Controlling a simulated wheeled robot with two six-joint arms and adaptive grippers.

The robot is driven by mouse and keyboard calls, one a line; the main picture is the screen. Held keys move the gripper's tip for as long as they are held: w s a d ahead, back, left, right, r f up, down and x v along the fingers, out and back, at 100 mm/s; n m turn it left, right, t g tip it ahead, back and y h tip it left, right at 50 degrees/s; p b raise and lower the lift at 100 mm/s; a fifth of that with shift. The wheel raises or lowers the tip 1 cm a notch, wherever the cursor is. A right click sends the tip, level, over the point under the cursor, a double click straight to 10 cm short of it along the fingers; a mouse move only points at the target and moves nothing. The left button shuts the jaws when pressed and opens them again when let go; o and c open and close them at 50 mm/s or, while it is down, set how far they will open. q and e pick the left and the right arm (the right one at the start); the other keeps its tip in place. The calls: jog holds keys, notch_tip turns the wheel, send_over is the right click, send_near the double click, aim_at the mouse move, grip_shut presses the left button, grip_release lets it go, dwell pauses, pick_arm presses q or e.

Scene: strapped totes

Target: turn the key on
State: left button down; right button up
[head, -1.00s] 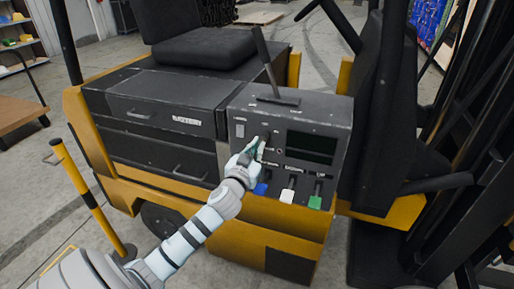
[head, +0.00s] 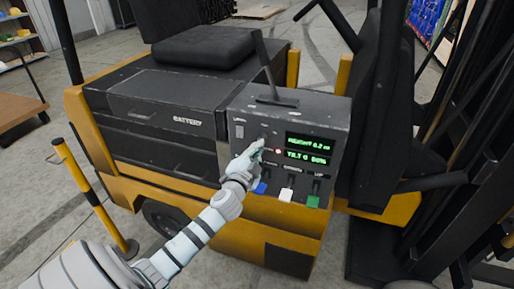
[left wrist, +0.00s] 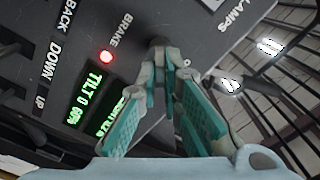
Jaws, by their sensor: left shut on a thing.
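My left gripper (head: 258,148) is at the upper middle of the dark control panel (head: 237,112), left of the display. In the left wrist view its teal-padded fingers (left wrist: 162,66) come together at the panel and are shut on the key, which the fingertips mostly hide; only a dark bit (left wrist: 159,42) shows at their tips. The display (head: 310,148) is lit with green text, one line for height and one for tilt. A red light (head: 278,151) glows between the gripper and the display; it also shows beside the word BRAKE in the left wrist view (left wrist: 106,57).
Below the gripper are levers with blue (head: 261,188), white (head: 287,194) and green (head: 313,201) ends. A tall lever (head: 264,65) stands on top of the panel. A battery box (head: 165,100) and seat (head: 203,52) are to the left, and a yellow-black post (head: 92,199) stands on the floor.

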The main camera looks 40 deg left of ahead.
pick_arm(q)
jog(key=shift+m, duration=0.6)
jog(key=c, duration=1.8)
grip_release()
jog(key=shift+o, duration=0.2)
jog(key=v, duration=1.2)
jog(key=shift+w, duration=0.1)
